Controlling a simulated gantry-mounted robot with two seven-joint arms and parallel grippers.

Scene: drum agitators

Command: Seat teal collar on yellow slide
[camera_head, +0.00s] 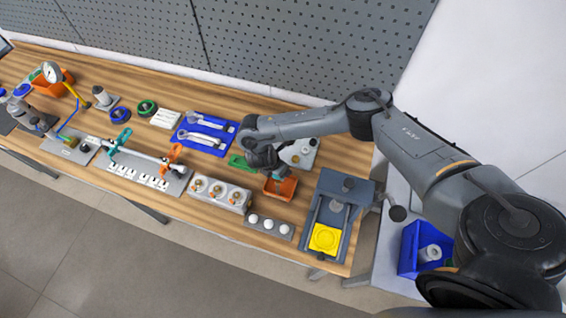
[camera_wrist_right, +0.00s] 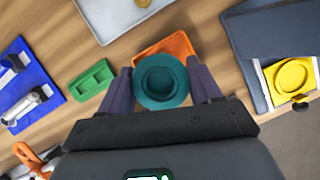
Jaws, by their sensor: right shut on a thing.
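The teal collar (camera_wrist_right: 161,81) is a round ring with a recessed centre, seen from above in the right wrist view. My right gripper (camera_wrist_right: 161,88) is shut on it, one finger on each side. The gripper (camera_head: 274,175) holds it over or in the orange tray (camera_head: 282,188); I cannot tell whether it touches the tray. In the head view the gripper mostly hides the collar. The yellow slide (camera_head: 325,237) sits at the near end of a grey-blue fixture to the right. It also shows in the wrist view (camera_wrist_right: 292,77), with a round raised ring. My left gripper is not in view.
A green block (camera_wrist_right: 92,80) lies left of the orange tray. A blue mat (camera_head: 205,132) with metal parts lies further left. A plate with white balls (camera_head: 270,226) and a grey block with round fittings (camera_head: 219,192) stand in front. A blue bin (camera_head: 412,248) stands off the right edge.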

